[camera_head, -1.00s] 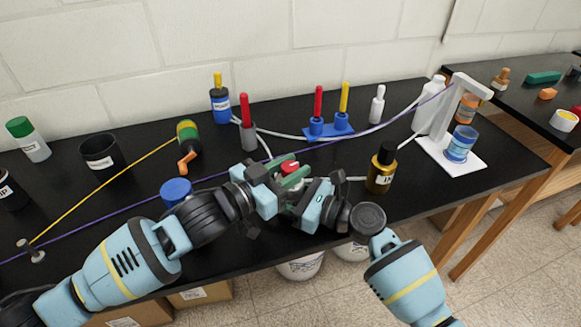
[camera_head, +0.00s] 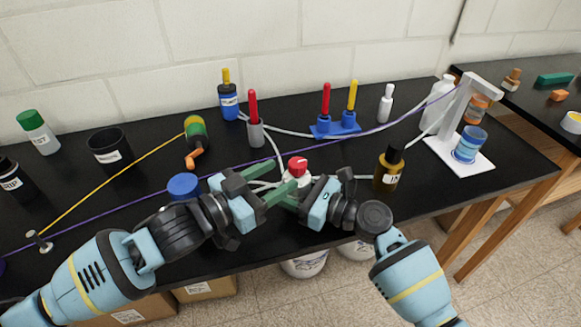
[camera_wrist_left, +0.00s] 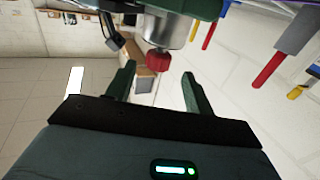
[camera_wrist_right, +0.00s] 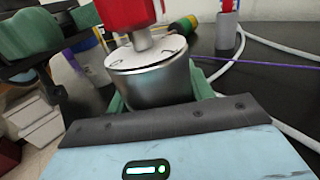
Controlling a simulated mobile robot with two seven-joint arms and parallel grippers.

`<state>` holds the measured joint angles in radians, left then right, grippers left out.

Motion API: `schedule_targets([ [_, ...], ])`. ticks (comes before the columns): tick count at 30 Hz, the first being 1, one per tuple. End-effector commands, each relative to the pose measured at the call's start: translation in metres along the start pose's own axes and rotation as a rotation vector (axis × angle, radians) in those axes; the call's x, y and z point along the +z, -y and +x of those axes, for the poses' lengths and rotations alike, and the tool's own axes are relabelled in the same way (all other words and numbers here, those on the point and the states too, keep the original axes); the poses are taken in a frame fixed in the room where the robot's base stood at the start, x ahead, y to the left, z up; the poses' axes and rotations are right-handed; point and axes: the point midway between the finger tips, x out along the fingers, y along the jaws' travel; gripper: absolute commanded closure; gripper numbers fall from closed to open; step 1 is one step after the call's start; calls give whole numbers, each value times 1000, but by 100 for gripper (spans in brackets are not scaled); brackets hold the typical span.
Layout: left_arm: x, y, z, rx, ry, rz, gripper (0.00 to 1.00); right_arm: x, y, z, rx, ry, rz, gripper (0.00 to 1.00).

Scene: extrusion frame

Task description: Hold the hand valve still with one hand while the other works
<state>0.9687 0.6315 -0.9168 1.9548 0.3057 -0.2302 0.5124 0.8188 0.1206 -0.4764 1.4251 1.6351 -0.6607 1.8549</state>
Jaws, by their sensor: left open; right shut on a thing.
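The hand valve has a red knob (camera_head: 298,166) on a silver metal body. In the right wrist view its silver body (camera_wrist_right: 152,76) sits between my right gripper's green fingers, with the red knob above. My right gripper (camera_head: 291,190) is shut on this body at the bench's front part. My left gripper (camera_head: 279,175) is open and empty, just left of the valve. In the left wrist view the red knob (camera_wrist_left: 185,58) lies beyond the open fingers, apart from them. The fingers partly hide the valve's body in the head view.
A blue-capped container (camera_head: 184,186) stands close to my left wrist. A dark bottle with a gold body (camera_head: 390,172) stands right of my right gripper. Purple and yellow lines (camera_head: 115,196) cross the bench. A white hose runs behind the valve. The bench's front edge is close.

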Motion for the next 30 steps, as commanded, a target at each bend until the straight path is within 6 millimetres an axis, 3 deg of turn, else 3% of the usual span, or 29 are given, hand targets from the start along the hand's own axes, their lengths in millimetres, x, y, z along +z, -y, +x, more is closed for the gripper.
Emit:
schedule_targets([
  [6,1,1,-41,-2,4,2,47,1,0,0,0,1,0,74],
  [12,1,1,-60,-2,2,1,47,1,0,0,0,1,0,74],
  [25,0,0,-63,-2,3,7,46,1,0,0,0,1,0,74],
  [30,9,-9,-54,0,52,133,46,1,0,0,0,1,0,74],
])
